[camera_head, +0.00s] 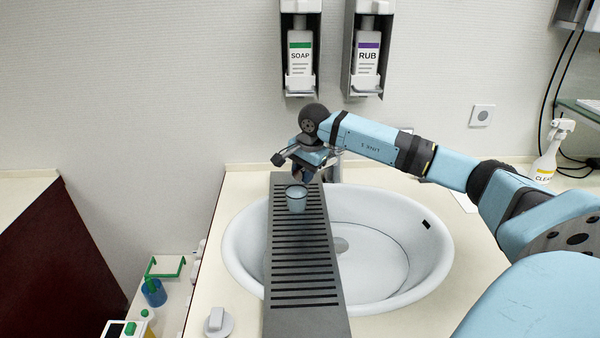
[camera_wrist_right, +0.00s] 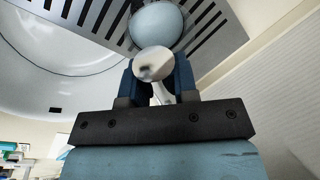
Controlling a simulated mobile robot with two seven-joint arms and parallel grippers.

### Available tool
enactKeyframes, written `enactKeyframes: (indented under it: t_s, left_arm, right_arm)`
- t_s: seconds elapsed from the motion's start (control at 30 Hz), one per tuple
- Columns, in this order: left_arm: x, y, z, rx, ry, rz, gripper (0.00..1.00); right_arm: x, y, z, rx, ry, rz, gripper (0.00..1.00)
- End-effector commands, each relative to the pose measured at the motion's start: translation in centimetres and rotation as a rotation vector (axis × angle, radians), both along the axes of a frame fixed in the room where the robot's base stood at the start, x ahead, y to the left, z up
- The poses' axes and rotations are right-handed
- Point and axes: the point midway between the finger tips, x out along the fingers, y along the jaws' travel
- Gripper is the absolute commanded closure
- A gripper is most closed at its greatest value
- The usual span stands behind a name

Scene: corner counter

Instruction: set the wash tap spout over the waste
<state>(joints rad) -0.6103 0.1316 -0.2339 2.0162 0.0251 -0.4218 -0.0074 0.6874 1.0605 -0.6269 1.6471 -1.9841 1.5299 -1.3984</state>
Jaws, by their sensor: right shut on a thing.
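The white oval basin (camera_head: 440,262) is set in the counter, and its waste (camera_head: 341,245) shows just right of the slatted grey rack. My right gripper (camera_head: 301,173) is over the far end of the rack, behind a small blue-grey cup (camera_head: 296,200). In the wrist view its dark blue fingers are shut on a round pale metal end with a short stem, which looks like the wash tap spout (camera_wrist_right: 154,66). The cup (camera_wrist_right: 157,24) is just beyond it. The rest of the tap is mostly hidden by my right arm. My left gripper is not in view.
The slatted rack (camera_head: 306,325) lies across the basin's left part, under the gripper. Soap (camera_head: 300,55) and rub (camera_head: 367,58) dispensers hang on the wall above. A spray bottle (camera_head: 548,155) stands at right. The basin's right half is clear.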

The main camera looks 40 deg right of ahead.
Motion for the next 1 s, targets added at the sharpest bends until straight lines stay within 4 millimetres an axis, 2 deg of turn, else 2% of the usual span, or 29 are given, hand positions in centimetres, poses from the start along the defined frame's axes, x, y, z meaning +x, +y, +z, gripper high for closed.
enactKeyframes:
  t_s: [0.6, 0.77, 1.0]
  left_arm:
    - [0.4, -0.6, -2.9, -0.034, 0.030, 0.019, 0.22]
    - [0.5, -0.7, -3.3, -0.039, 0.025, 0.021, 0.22]
    - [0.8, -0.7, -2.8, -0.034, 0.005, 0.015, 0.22]
  right_arm:
    - [-7.5, -3.8, -0.3, -0.003, 0.001, 0.448, 1.00]
    - [-8.7, -4.9, -0.2, -0.002, 0.001, 0.538, 1.00]
    - [-9.6, -5.9, 0.0, -0.002, 0.000, 0.616, 1.00]
